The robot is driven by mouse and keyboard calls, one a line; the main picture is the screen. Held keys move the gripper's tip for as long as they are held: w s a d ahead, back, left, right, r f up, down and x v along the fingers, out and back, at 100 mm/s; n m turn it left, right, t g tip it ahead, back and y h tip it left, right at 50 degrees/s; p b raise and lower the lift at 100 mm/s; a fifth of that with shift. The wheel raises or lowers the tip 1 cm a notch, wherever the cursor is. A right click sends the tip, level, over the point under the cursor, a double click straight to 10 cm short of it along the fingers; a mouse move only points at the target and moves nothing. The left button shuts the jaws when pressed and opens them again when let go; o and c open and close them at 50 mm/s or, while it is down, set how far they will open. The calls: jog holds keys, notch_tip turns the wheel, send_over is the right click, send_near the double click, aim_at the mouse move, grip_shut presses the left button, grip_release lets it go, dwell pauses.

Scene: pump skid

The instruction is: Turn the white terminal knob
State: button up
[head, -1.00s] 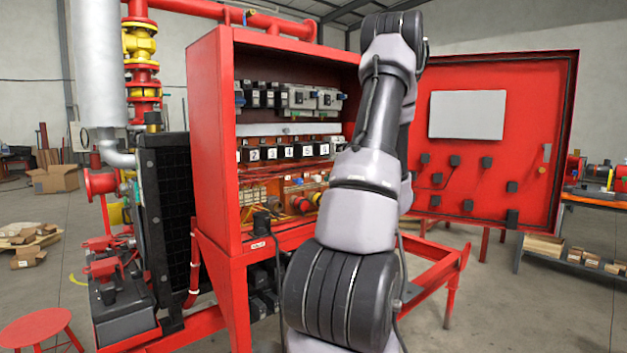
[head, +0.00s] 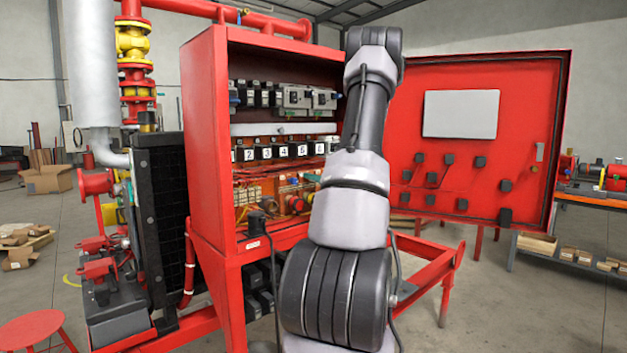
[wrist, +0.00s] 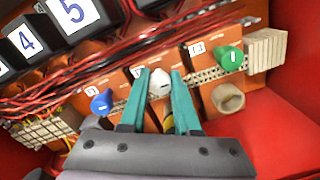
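The white terminal knob (wrist: 160,84) shows in the wrist view on the orange panel, below a bundle of red and black wires. My gripper (wrist: 160,76) has two teal fingers that stand apart, one on each side of the white knob. Its fingertips are level with the knob in the picture; I cannot tell whether they touch it. A blue knob (wrist: 101,103) sits to the left and a green knob (wrist: 230,59) to the right. In the head view my arm hides my gripper, and I cannot pick out the white knob.
A beige round part (wrist: 227,98) sits below the green knob. Numbered black blocks (wrist: 72,12) are at upper left. The red cabinet (head: 205,140) has side walls close around the panel. Its open door (head: 530,100) stands to the right of my arm.

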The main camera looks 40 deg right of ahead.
grip_shut()
jog(key=n, duration=0.4)
jog(key=shift+n, duration=0.3)
jog(key=n, duration=0.3)
jog(key=shift+n, duration=0.4)
jog(key=n, duration=0.4)
jog(key=shift+n, duration=0.3)
jog(key=n, duration=0.5)
jog(key=shift+y, duration=0.3)
jog(key=shift+n, duration=0.3)
